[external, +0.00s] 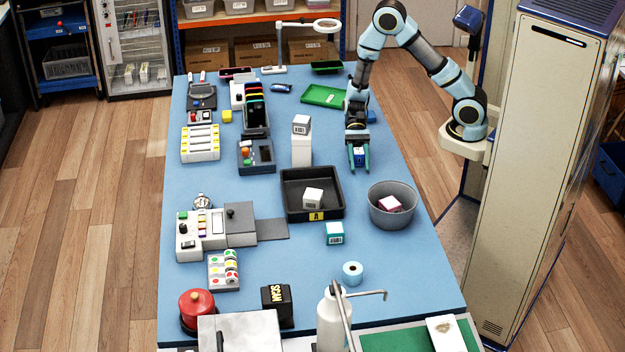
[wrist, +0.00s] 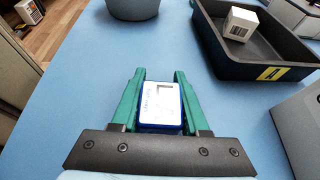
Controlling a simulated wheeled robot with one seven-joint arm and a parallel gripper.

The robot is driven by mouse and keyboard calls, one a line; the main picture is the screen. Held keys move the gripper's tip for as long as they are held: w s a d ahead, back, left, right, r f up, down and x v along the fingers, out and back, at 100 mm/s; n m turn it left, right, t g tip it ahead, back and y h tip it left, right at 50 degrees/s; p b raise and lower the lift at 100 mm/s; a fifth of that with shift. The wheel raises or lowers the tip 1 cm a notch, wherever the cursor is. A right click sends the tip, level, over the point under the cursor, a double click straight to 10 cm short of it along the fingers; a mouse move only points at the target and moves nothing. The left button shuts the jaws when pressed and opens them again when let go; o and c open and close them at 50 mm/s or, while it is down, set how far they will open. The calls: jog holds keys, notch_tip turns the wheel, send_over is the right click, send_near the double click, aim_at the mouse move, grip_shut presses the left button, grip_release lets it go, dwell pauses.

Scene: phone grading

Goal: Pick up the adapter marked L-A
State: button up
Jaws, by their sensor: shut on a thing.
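My gripper (external: 359,166) is over the right side of the blue table, behind the grey bucket. It is shut on a small blue block with a white face, the held adapter (external: 359,154). In the wrist view the green fingers of my gripper (wrist: 160,82) press on both sides of the adapter (wrist: 161,103). Its printed face is towards the camera, but the marking is too small to read as L-A. I cannot tell how far it is above the table.
A black tray marked A (external: 290,208) holds a white cube (external: 313,197). The grey bucket (external: 379,218) holds a pink-and-white cube (external: 390,203). Another cube (external: 301,124) stands on a white pedestal (external: 301,150). A teal cube (external: 335,233) lies before the tray. Bare table surrounds my gripper's front.

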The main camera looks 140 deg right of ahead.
grip_shut()
